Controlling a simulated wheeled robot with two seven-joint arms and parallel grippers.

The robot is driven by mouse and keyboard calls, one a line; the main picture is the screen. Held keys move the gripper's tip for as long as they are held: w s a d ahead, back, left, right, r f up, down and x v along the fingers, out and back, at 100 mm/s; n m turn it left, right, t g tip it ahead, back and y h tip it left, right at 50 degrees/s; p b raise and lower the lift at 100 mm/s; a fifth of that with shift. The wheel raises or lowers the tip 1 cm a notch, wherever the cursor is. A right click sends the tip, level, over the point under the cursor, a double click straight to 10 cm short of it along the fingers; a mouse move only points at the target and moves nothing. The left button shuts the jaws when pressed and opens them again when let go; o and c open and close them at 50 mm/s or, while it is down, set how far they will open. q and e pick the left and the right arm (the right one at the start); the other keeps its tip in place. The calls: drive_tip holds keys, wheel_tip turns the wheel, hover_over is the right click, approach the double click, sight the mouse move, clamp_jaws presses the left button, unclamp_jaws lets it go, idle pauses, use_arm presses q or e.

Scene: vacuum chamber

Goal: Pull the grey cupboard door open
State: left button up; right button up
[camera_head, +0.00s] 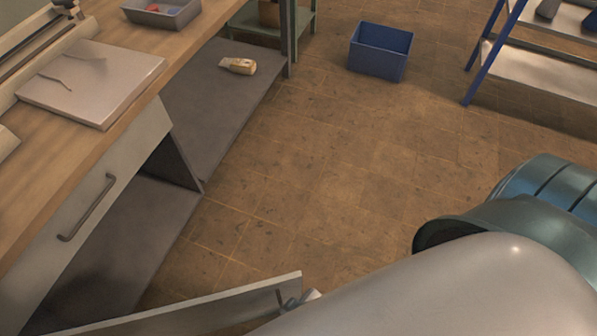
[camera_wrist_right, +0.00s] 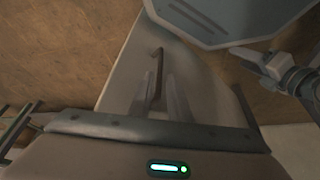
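The grey cupboard door (camera_head: 215,310) stands swung out from the bench front at the bottom of the head view, its top edge running out over the floor. The dark cupboard interior (camera_head: 125,240) shows behind it. The door face (camera_wrist_right: 130,65) also fills the middle of the right wrist view, with its dark bar handle (camera_wrist_right: 157,65) upright on it. My right gripper (camera_wrist_right: 159,80) is at the handle, its two fingers apart on either side of the bar; a gap seems to show. In the head view my right arm hides most of that gripper. My left gripper is not in view.
A drawer front with a handle (camera_head: 87,208) is under the wooden bench top (camera_head: 130,110). A blue bin (camera_head: 379,52) stands on the tiled floor, and a blue-framed shelf (camera_head: 535,68) is at upper right. Teal cylindrical bodies (camera_head: 520,208) are at right. The middle floor is clear.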

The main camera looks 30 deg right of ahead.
drive_tip(key=v, duration=0.9)
drive_tip(key=shift+r, duration=0.15)
